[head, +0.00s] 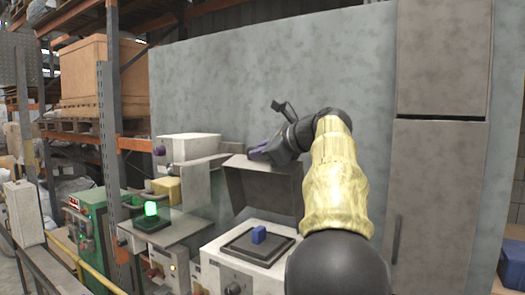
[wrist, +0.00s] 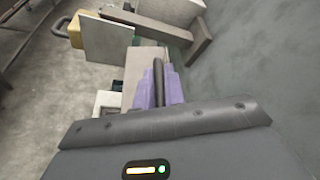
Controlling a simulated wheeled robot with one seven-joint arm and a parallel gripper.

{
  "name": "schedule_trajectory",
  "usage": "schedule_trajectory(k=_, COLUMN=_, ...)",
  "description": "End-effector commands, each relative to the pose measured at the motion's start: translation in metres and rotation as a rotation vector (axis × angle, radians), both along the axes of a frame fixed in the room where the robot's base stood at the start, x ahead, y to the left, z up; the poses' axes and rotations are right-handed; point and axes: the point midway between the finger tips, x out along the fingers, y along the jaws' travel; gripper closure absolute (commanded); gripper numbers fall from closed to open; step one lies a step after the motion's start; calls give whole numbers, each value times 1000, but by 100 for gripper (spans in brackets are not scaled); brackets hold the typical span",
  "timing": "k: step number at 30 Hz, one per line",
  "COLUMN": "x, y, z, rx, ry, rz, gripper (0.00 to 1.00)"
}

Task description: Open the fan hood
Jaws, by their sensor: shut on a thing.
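The fan hood (head: 262,188) is a grey-brown panel with a folded side, in the head view. It stands raised and tilted above a white box unit (head: 236,262). My gripper (head: 258,153) is at its upper edge. In the wrist view the purple fingers (wrist: 159,88) are closed around a dark bar (wrist: 158,72), which appears to be the hood's handle or edge. A pale panel (wrist: 143,62) lies just beyond the fingers. How the bar joins the hood is hidden.
A dark plate with a blue block (head: 258,235) sits on the white box. To the left are a green-lit device (head: 152,211) and a white machine (head: 189,147). A grey wall (head: 225,90) stands close behind, with a tall cabinet (head: 437,190) at right.

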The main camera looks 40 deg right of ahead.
Motion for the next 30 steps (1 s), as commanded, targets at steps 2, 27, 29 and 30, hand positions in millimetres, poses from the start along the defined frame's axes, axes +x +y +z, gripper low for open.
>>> schedule_trajectory(k=2, x=1, y=2, z=-1, rx=-2, ry=2, rz=6, gripper=80)
schedule_trajectory(k=27, x=-77, y=-17, z=24, rx=-4, ry=-1, rz=-5, gripper=80)
schedule_trajectory(k=29, x=-88, y=-20, z=28, rx=-4, ry=0, rz=-5, gripper=80)
schedule_trajectory(k=30, x=-95, y=-21, z=31, rx=-3, ry=1, rz=-4, gripper=80)
